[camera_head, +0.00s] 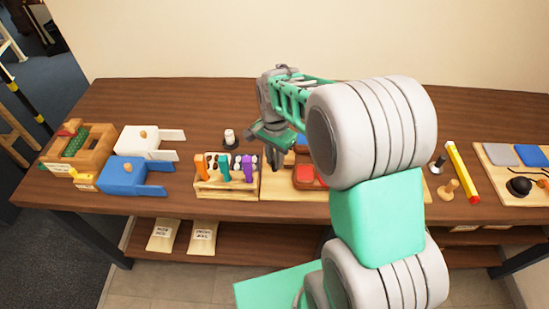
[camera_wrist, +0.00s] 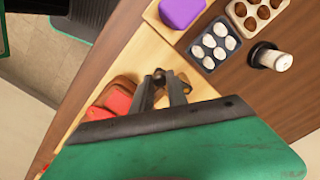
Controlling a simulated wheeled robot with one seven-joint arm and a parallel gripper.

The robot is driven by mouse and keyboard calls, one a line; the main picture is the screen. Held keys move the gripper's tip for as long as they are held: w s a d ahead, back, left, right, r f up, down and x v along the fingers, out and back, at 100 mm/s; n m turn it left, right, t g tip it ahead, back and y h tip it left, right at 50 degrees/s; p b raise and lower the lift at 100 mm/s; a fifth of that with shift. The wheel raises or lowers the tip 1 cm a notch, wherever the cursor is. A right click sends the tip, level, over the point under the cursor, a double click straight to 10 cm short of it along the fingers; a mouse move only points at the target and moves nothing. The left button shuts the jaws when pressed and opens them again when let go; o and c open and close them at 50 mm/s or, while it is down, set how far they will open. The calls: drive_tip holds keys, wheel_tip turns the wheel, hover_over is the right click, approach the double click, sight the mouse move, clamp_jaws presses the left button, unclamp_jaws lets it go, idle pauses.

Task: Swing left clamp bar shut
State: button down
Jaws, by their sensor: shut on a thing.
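My gripper (camera_head: 275,155) reaches down over the left part of a light wooden board (camera_head: 285,190). In the wrist view its two fingers (camera_wrist: 160,86) close around a small dark knob-like part (camera_wrist: 159,75), probably on the left clamp bar. The bar itself cannot be made out; my gripper and arm hide most of that area. Red pieces (camera_head: 310,177) sit on the board just right of my gripper. They also show left of the fingers in the wrist view (camera_wrist: 116,100). A little blue (camera_head: 301,146) shows behind them.
Left of the board stands a rack (camera_head: 227,188) with orange, teal and purple pieces. A white cylinder on a dark base (camera_head: 229,138) stands behind it. Blue (camera_head: 130,176) and white (camera_head: 143,142) blocks lie farther left. A yellow bar (camera_head: 462,172) lies right of my arm.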

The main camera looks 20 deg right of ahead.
drive_tip(key=shift+d+n, duration=0.1)
drive_tip(key=shift+n, duration=0.2)
drive_tip(key=n, duration=0.1)
drive_tip(key=d+n+b, duration=0.1)
drive_tip(key=n, duration=0.1)
drive_tip(key=shift+d, duration=0.3)
drive_tip(key=d+n, duration=0.1)
drive_tip(key=n, duration=0.1)
drive_tip(key=w+d+n+b, duration=0.1)
drive_tip(key=n, duration=0.1)
drive_tip(key=shift+n, duration=0.4)
drive_tip(key=n, duration=0.1)
drive_tip(key=w+d+n, duration=0.1)
drive_tip(key=n, duration=0.1)
drive_tip(key=shift+d, duration=0.15)
drive_tip(key=shift+w+d+n+b, duration=0.25)
drive_tip(key=shift+w+n, duration=0.2)
drive_tip(key=shift+n, duration=0.7)
drive_tip(key=shift+w+d+n+b, duration=0.2)
drive_tip(key=shift+w+n, duration=0.25)
drive_tip(key=shift+n, duration=0.7)
drive_tip(key=shift+r, duration=0.1)
drive_tip(key=c, duration=1.3)
unclamp_jaws()
